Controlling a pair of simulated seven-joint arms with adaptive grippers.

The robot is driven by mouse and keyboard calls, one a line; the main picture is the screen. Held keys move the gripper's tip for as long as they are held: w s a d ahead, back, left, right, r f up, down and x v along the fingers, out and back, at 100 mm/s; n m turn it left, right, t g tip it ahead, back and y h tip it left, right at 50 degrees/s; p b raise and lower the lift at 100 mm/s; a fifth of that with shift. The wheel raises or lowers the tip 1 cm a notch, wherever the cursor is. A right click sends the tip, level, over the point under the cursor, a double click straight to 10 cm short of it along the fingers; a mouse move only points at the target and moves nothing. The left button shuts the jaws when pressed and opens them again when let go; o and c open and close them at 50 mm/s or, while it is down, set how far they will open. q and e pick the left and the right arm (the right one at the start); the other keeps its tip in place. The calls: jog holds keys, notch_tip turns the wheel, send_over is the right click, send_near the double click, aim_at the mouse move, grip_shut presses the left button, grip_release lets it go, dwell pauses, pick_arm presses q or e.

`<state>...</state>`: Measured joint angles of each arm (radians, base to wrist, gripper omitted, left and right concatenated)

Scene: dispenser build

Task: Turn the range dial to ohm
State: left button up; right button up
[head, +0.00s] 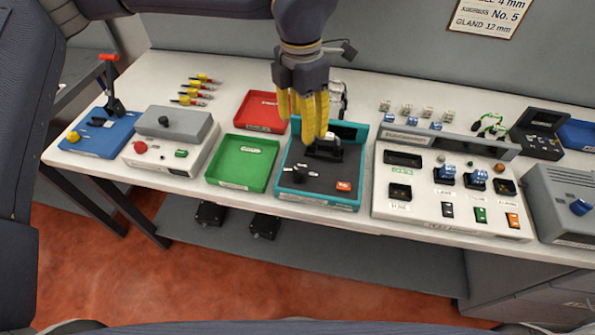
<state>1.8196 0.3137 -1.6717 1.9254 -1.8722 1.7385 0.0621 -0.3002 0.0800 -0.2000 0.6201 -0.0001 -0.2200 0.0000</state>
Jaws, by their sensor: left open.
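A teal-framed tester (318,199) with a dark panel stands mid-bench. A black round dial (299,174) sits on its front left, with small white marks around it. I take this as the range dial; its labels and setting are too small to read. My left gripper (306,130), with yellow fingers, points down over the back of the tester, behind the dial and apart from it. It is open, and no held thing shows between its fingers. The fingers hide part of the tester's back. My right gripper is not in view.
An orange button (344,186) and a black raised fixture (323,151) are also on the tester. A green tray (243,176) and red tray (263,112) stand to the left. A white switch panel (425,217) stands close on the right.

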aim_at(299, 170)
pick_arm(q)
jog(key=f, duration=1.7)
jog(key=shift+w+a+f, duration=0.15)
jog(key=shift+a+f, duration=0.05)
jog(key=shift+a, duration=0.05)
grip_shut()
